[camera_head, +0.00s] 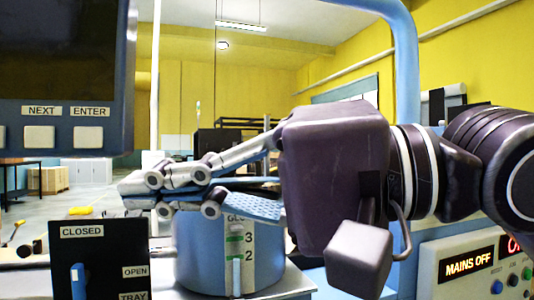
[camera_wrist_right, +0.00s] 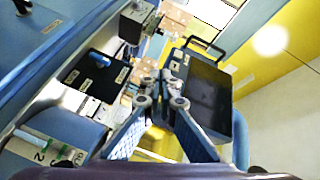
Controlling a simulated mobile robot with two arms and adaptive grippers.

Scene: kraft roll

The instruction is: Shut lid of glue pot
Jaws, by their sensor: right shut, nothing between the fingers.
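The glue pot (camera_head: 200,255) is a blue round pot with a white level scale, standing upright at the lower middle of the head view. In the right wrist view its side with the scale (camera_wrist_right: 45,150) shows at the lower left. My right gripper (camera_head: 135,193) reaches across from the right, over the pot's top, with its fingertips left of the pot. Its fingers are together and empty; they also show in the right wrist view (camera_wrist_right: 160,92). The gripper hides the pot's rim, and I cannot tell the lid's position. My left gripper is not in view.
A black plate (camera_head: 100,262) with CLOSED, OPEN and TRAY labels and a blue lever stands left of the pot. A screen panel with NEXT and ENTER buttons (camera_head: 65,110) hangs at the upper left. A MAINS OFF panel (camera_head: 475,268) is at the lower right.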

